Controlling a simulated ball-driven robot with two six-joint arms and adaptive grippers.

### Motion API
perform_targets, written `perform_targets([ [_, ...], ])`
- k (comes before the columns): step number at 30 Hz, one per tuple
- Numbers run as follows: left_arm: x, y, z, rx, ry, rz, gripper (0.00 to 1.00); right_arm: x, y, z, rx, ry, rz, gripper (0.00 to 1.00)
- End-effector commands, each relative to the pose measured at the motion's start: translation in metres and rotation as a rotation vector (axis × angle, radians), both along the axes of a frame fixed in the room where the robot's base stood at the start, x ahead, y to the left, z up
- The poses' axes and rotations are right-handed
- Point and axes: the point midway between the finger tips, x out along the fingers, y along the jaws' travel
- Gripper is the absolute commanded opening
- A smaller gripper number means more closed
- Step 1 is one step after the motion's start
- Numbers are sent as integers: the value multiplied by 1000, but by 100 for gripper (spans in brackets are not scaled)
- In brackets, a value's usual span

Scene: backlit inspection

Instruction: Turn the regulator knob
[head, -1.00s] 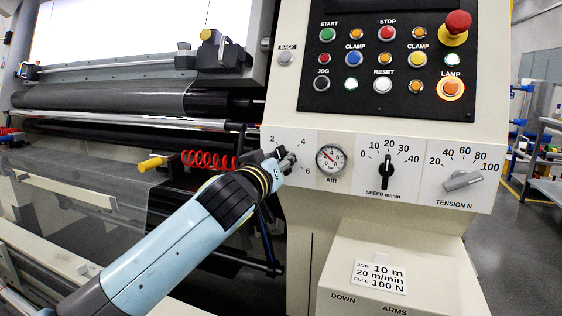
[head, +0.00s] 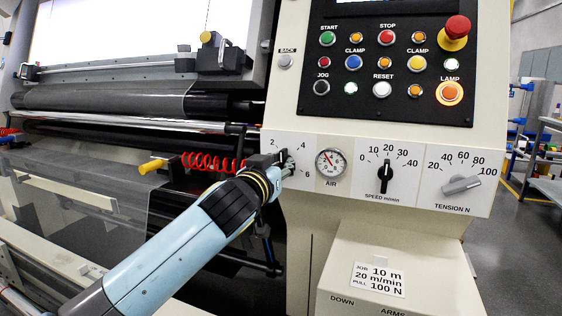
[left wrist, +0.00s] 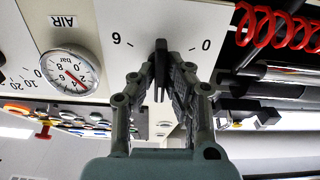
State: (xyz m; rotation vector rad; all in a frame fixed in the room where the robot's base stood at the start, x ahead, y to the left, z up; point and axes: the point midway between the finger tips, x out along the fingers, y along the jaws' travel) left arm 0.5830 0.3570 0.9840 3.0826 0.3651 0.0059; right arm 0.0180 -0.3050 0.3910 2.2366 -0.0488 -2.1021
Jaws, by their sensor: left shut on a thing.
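The regulator knob is a dark, narrow grip in the left wrist view (left wrist: 161,58), on a white plate left of the AIR gauge. My left gripper (head: 284,161) is at this plate in the head view and hides most of the knob there. In the left wrist view the two fingers of the left gripper (left wrist: 162,75) are closed on the knob's sides. The scale marks 2, 4 and 6 show around the gripper. The AIR gauge (head: 331,163), with a red needle, sits just right of it. My right gripper is not in view.
The black SPEED knob (head: 386,179) and grey TENSION knob (head: 461,185) are farther right on the panel. A coiled red hose (head: 208,162) and rollers are at left. A ledge with a job card (head: 379,279) juts out below.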

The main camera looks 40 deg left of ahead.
Motion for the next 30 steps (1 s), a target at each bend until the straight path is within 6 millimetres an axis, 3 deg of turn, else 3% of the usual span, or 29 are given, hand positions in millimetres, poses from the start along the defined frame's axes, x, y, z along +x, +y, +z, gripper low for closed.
perform_targets([
  [18,0,-1,1,527,127,0,0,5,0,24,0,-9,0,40],
  [30,1,-2,0,694,166,0,0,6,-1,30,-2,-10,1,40],
])
